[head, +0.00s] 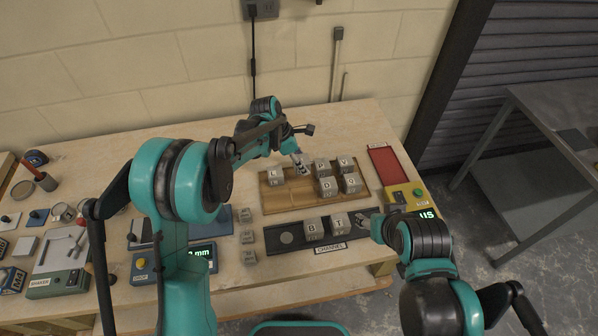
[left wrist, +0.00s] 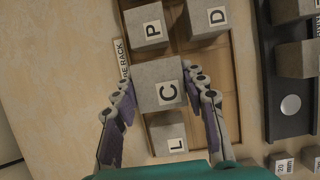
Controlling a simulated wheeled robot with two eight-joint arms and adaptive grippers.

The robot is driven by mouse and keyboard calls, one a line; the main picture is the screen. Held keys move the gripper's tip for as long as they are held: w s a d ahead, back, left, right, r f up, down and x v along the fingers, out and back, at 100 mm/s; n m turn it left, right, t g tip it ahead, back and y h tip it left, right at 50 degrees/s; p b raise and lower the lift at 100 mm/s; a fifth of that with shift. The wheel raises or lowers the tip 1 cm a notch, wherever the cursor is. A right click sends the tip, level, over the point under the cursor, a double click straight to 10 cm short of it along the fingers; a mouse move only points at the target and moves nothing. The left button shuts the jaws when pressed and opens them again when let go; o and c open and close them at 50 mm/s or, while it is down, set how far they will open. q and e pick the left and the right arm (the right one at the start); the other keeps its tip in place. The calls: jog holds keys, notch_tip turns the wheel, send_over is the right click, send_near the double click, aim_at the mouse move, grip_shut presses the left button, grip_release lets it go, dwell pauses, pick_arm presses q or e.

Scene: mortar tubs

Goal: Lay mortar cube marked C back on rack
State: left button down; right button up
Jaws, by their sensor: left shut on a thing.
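The mortar cube marked C (left wrist: 166,92) is a grey block with a white letter tile. In the left wrist view it lies between the two fingers of my left gripper (left wrist: 160,80), which is shut on it. It is over the wooden rack (head: 287,200), in line between cube P (left wrist: 150,24) and cube L (left wrist: 168,137). I cannot tell whether its underside touches the rack. In the head view my left gripper (head: 300,163) reaches down at the rack's back row and mostly hides cube C.
Cube D (head: 327,187) and other lettered cubes stand on the rack's right half. A black channel tray (head: 352,234) with cubes B and T lies in front. A red tray (head: 389,163) lies right of the rack.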

aim_at(299, 177)
pick_arm(q)
jog(key=shift+w+a+f, duration=0.3)
jog(key=shift+a+f, duration=0.05)
jog(key=shift+a, duration=0.1)
jog(key=shift+f+b, duration=0.7)
jog(key=shift+f, duration=1.25)
jog(key=shift+f, duration=0.15)
jog(key=c, duration=0.9)
grip_release()
jog(key=shift+o, duration=0.2)
